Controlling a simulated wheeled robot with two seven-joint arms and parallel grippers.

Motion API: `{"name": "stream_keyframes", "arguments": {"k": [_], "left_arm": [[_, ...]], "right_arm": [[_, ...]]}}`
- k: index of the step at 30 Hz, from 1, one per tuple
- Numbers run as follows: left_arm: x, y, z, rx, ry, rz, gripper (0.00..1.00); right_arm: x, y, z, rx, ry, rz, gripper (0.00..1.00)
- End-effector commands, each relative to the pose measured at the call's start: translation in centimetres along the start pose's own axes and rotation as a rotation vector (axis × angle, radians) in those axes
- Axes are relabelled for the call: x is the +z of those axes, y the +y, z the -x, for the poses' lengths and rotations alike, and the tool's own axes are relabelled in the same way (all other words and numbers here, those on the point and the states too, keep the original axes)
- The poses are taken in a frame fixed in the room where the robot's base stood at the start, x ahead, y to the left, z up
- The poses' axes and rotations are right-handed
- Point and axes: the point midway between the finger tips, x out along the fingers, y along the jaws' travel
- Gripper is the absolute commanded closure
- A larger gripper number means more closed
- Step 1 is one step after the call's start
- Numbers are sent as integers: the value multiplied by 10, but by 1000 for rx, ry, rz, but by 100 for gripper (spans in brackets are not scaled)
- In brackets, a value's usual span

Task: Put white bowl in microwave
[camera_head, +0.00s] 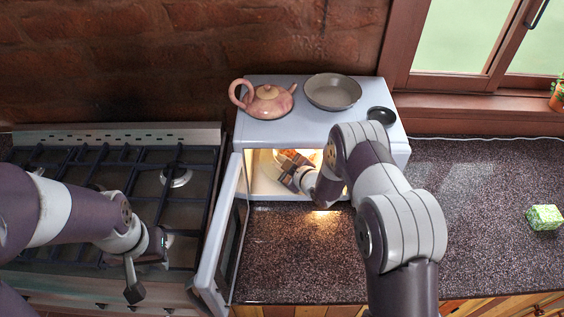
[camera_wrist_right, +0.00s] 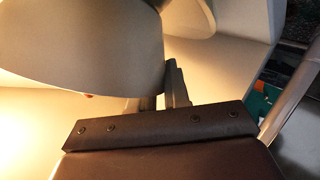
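The white microwave (camera_head: 318,122) stands on the counter with its door (camera_head: 213,250) swung open to the left and its inside lit. My right arm reaches in through the opening, and my right gripper (camera_head: 288,171) is inside the cavity. A pale curved surface, the white bowl (camera_wrist_right: 85,55), fills the upper left of the right wrist view. The bowl overlaps the fingers of my right gripper (camera_wrist_right: 164,92) there; whether they grip its wall is unclear. In the head view the arm and gripper partly hide the bowl. My left gripper (camera_head: 148,277) hangs open and empty over the stove.
A pink teapot (camera_head: 267,101), a grey pan (camera_head: 333,91) and a small dark dish (camera_head: 381,116) are on top of the microwave. The stove (camera_head: 180,190) is left of the door. A green box (camera_head: 544,217) lies on the right counter (camera_head: 480,200), otherwise mostly clear.

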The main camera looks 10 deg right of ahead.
Motion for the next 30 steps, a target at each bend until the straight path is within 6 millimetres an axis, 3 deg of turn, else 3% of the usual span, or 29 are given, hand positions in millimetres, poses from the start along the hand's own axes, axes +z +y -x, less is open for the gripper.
{"name": "stream_keyframes", "arguments": {"k": [1,2,14,24,30], "left_arm": [[0,0,0,0,0,0,71],[0,0,0,0,0,0,71],[0,0,-3,0,0,0,71],[2,0,-19,0,0,0,71],[3,0,-23,0,0,0,71]], "right_arm": [[1,-1,0,-1,-2,-1,68],[1,-1,0,-1,-2,-1,59],[1,0,8,1,-2,0,59],[2,0,81,3,-2,0,59],[1,0,113,1,-1,0,59]]}}
